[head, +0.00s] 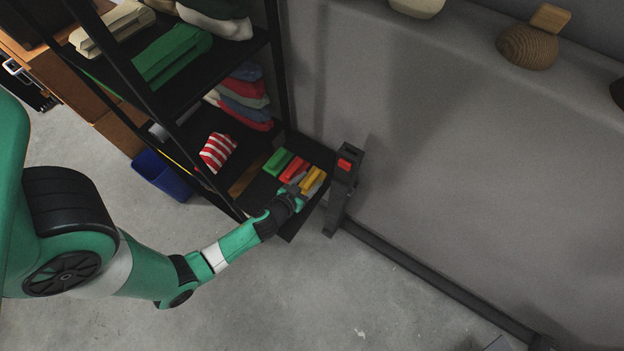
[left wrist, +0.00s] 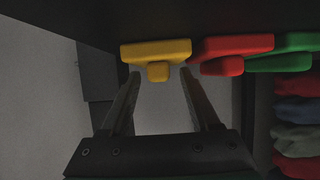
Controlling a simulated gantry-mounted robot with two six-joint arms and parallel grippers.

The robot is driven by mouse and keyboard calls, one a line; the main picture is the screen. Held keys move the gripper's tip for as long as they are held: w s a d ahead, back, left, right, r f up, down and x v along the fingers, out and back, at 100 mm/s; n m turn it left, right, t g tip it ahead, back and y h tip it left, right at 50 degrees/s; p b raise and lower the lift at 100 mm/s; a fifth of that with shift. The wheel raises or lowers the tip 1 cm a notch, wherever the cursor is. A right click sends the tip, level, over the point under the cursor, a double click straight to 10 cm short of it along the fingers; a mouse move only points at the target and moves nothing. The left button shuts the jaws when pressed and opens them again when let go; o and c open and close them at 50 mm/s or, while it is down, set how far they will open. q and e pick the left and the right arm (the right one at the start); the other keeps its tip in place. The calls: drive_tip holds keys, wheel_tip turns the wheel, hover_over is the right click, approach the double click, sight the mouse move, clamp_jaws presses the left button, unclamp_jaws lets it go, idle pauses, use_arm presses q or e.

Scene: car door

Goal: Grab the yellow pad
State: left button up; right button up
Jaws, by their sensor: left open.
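The yellow pad (head: 312,180) lies at the right end of a row of pads on the low black shelf. In the left wrist view the yellow pad (left wrist: 156,50) shows a wide bar with a small knob, and the knob is between the two fingertips. My left gripper (head: 294,190) reaches it from the front; in the left wrist view its fingers (left wrist: 160,74) are apart on either side of the knob. I cannot tell whether they touch it. My right gripper is not in view.
A red pad (head: 294,168) lies beside the yellow one, then a green pad (head: 277,162). A striped cloth (head: 217,152) and folded cloths (head: 245,97) are on the shelves. A dark post (head: 342,190) stands right of the shelf. The grey floor (head: 270,300) in front is clear.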

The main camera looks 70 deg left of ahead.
use_arm(q)
drive_tip(key=shift+w+a+f, duration=0.1)
drive_tip(key=shift+w, duration=0.05)
clamp_jaws()
idle(0.4)
